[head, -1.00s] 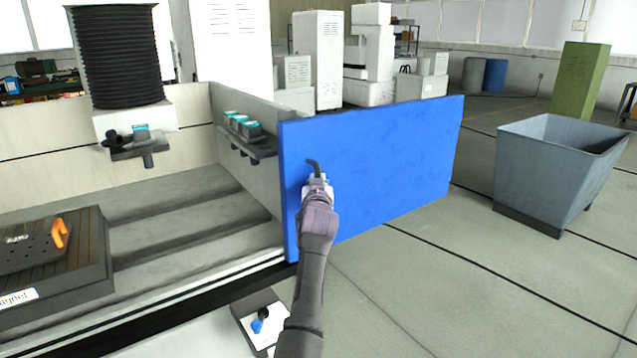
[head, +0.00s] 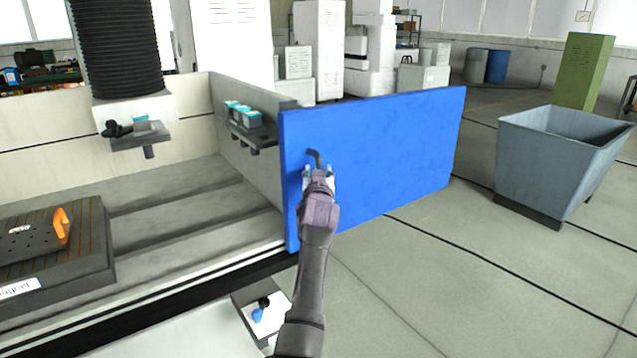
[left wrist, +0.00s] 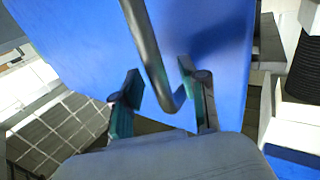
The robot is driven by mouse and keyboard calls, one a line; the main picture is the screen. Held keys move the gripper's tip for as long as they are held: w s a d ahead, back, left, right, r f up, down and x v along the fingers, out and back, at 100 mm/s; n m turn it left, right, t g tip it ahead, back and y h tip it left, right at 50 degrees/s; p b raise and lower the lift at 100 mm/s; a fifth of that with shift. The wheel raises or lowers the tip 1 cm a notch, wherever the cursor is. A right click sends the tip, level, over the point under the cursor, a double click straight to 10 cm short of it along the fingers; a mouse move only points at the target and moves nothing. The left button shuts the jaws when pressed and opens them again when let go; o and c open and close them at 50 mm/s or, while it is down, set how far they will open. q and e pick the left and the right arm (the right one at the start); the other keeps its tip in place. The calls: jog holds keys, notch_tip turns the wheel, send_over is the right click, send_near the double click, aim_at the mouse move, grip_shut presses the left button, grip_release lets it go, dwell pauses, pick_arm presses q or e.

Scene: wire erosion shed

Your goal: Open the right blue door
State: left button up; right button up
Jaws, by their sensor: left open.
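The right blue door (head: 390,150) stands swung outward at the right end of the machine's front. The machine's work space lies uncovered to its left. A dark bent handle (head: 314,157) is on the door near its left edge. My left gripper (head: 318,177) is at the handle. In the left wrist view, the handle (left wrist: 146,50) runs down between the two spread fingers of my left gripper (left wrist: 160,98), with the blue door (left wrist: 80,40) behind. The fingers are open and not closed on the handle. My right gripper is not in view.
A grey bin (head: 555,165) stands on the floor right of the door, with a green cabinet (head: 585,75) behind it. Inside the machine are a plate with an orange handle (head: 62,223) and a black bellows column (head: 118,45). Floor between door and bin is clear.

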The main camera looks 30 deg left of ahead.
pick_arm(q)
jog(key=v, duration=1.1)
jog(key=shift+s+d, duration=0.1)
jog(key=w+d+f+m+g+h+p, duration=0.1)
jog(key=d+f+m+h, duration=0.3)
jog(key=f, duration=0.8)
jog(key=d+f+m+g+h+p, duration=0.15)
jog(key=d+f, duration=0.35)
jog(key=f, duration=0.7)
jog(key=s+d+f+m+g+h, duration=0.1)
jog(key=s+d+f, duration=0.1)
jog(key=s+f, duration=0.35)
jog(key=s+d+f+g+h, duration=0.1)
jog(key=s+d+f, duration=0.1)
jog(key=f, duration=0.7)
jog(key=s+d+f+m+g+h, duration=0.1)
jog(key=s+d+f, duration=0.1)
jog(key=s+f, duration=0.35)
jog(key=s+d+f+m+g+h+p, duration=0.15)
jog(key=s+f+g, duration=0.35)
jog(key=s+f, duration=1.25)
jog(key=s+f+g, duration=0.1)
jog(key=s+f, duration=0.1)
jog(key=s, duration=1.1)
jog(key=s+f+g+p, duration=0.1)
jog(key=s+f+g, duration=0.1)
jog(key=s, duration=1.1)
jog(key=shift+s+a+f, duration=0.3)
jog(key=shift+a+f, duration=0.05)
jog(key=shift+f, duration=0.1)
